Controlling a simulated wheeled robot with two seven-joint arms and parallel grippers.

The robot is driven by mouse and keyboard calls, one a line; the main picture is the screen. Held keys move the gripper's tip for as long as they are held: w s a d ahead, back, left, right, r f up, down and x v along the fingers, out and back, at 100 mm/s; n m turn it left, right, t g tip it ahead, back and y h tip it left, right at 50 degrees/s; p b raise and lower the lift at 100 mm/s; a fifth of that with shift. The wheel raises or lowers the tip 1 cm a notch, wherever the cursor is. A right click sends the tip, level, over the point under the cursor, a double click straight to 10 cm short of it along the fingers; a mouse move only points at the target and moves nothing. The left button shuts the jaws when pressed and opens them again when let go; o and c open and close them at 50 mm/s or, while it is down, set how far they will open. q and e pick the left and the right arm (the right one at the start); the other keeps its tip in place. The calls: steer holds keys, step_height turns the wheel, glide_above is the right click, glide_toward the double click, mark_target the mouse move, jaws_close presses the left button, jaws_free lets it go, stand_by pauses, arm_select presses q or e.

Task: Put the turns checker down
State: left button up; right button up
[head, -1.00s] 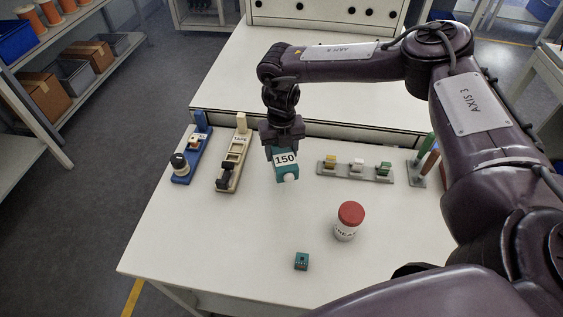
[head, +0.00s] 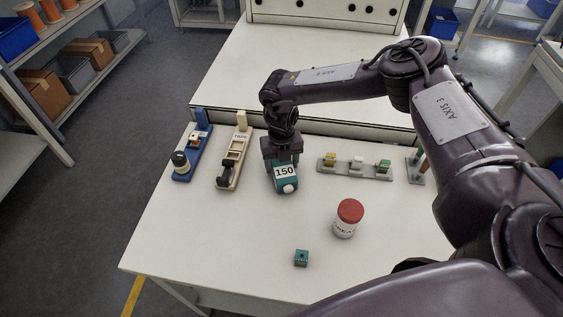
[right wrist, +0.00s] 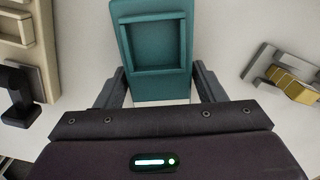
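The turns checker is the teal block marked 150 (head: 285,178), with a pale round knob on its front. In the head view it is at the table top between the cream tape holder and the grey rack; I cannot tell whether its base touches the table. My right gripper (head: 282,160) is over its upper part, with a finger on each side. In the right wrist view the teal body (right wrist: 153,50) fills the space between the fingers, and my right gripper (right wrist: 160,88) is shut on it. My left gripper is not in view.
A blue holder (head: 190,158) and the cream tape holder (head: 233,160) stand to the left. The grey rack (head: 355,171) with small connectors is to the right. A red-lidded jar (head: 348,218) and a small teal box (head: 301,258) are nearer. The table's front left (head: 200,230) is clear.

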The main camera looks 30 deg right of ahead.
steer(key=shift+o, duration=1.1)
steer(key=shift+r, duration=0.25)
step_height(320, 180, up, 12)
steer(key=b, duration=0.1)
steer(key=shift+s+f, duration=0.1)
steer(key=shift+f, duration=0.05)
